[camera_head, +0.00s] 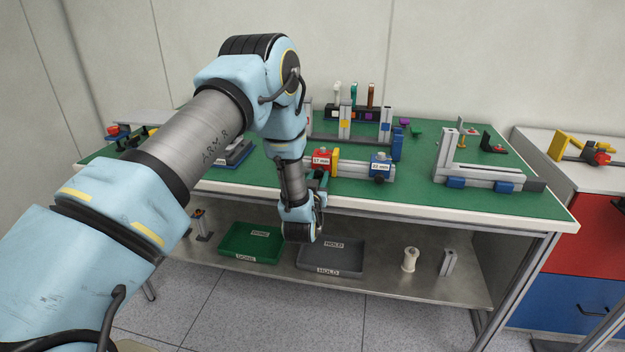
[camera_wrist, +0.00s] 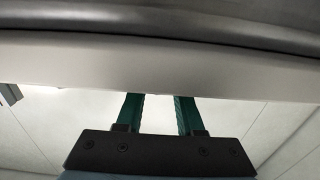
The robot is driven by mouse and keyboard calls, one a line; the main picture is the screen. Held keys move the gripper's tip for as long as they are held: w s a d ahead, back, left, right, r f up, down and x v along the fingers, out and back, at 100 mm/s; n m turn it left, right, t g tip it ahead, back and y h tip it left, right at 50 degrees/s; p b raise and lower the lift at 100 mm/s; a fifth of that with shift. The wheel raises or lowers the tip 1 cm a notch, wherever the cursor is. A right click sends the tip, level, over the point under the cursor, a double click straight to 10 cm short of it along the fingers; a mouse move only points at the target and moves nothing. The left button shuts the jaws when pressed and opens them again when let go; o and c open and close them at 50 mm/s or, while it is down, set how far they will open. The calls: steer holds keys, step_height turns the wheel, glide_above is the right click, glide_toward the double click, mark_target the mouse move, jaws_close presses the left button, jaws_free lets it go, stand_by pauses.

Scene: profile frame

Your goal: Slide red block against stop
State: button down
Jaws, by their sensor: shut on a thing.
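The red block (camera_head: 322,154), with a white label, sits at the left on a low metal rail (camera_head: 350,170) on the green bench top. A yellow piece (camera_head: 333,160), possibly the stop, is close to its right side; I cannot tell if they touch. A blue block (camera_head: 380,165) with a label sits further right on the rail.
A taller metal frame (camera_head: 397,145) stands behind the rail. Another profile assembly (camera_head: 480,176) is at the right of the bench. A green tray (camera_head: 250,243) and a grey tray (camera_head: 332,257) lie on the lower shelf. Green bench top (camera_head: 420,193) is clear in front of the rail.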

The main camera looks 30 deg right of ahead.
steer(key=shift+s+d, duration=0.15)
steer(key=shift+s, duration=0.05)
steer(key=c, duration=0.5)
jaws_free()
steer(key=shift+c, duration=0.2)
steer(key=b+v, duration=0.2)
steer(key=v, duration=0.8)
steer(key=shift+s+a+b, duration=0.3)
steer(key=shift+b, duration=0.1)
